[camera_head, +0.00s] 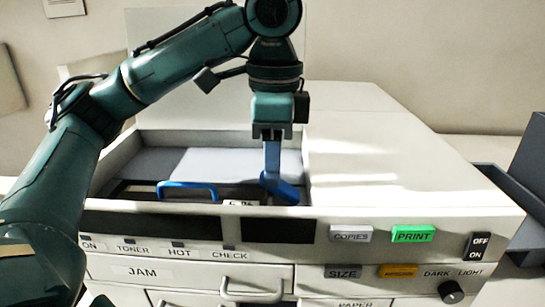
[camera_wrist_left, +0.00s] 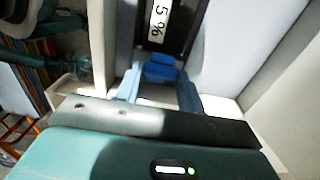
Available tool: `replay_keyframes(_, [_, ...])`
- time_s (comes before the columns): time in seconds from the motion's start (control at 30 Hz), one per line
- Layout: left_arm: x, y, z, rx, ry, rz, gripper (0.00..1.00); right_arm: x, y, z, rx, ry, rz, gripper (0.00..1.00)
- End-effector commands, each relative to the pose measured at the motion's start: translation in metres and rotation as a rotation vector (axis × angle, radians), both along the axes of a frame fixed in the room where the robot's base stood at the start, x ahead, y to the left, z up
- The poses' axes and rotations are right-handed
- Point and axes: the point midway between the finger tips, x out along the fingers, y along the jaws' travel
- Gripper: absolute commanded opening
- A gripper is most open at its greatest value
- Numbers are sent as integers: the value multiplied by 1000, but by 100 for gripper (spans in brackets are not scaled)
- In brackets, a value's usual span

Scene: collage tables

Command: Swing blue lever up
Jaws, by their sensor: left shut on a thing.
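The blue lever (camera_head: 284,190) stands inside the open copier bay, near its right wall. My left gripper (camera_head: 272,172) reaches down into the bay from above and is shut on the lever. In the left wrist view, the blue lever (camera_wrist_left: 160,70) sits between the two fingers of my left gripper (camera_wrist_left: 160,84). The lower part of the lever is partly hidden behind the bay's front edge in the head view. My right gripper is not in view.
A blue handle (camera_head: 187,186) lies left of the lever in the bay. A numbered label (camera_wrist_left: 158,20) is close by. The copier's front panel (camera_head: 400,215) has buttons and a green PRINT key (camera_head: 412,235). The bay walls stand close around my gripper.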

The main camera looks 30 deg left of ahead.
Motion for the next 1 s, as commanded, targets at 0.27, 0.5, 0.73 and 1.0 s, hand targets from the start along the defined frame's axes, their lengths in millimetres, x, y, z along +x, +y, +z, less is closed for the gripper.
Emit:
replay_keyframes(0.27, [4, -6, 5, 87, 46, 0, 15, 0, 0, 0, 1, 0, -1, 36])
replay_keyframes(0.5, [10, -16, 9, 231, 131, 2, 15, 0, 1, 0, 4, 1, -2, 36])
replay_keyframes(0.73, [18, -30, 10, 408, 237, 5, 15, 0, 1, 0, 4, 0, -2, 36])
replay_keyframes(1.0, [26, -43, 8, 587, 348, 6, 15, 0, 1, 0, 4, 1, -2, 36])
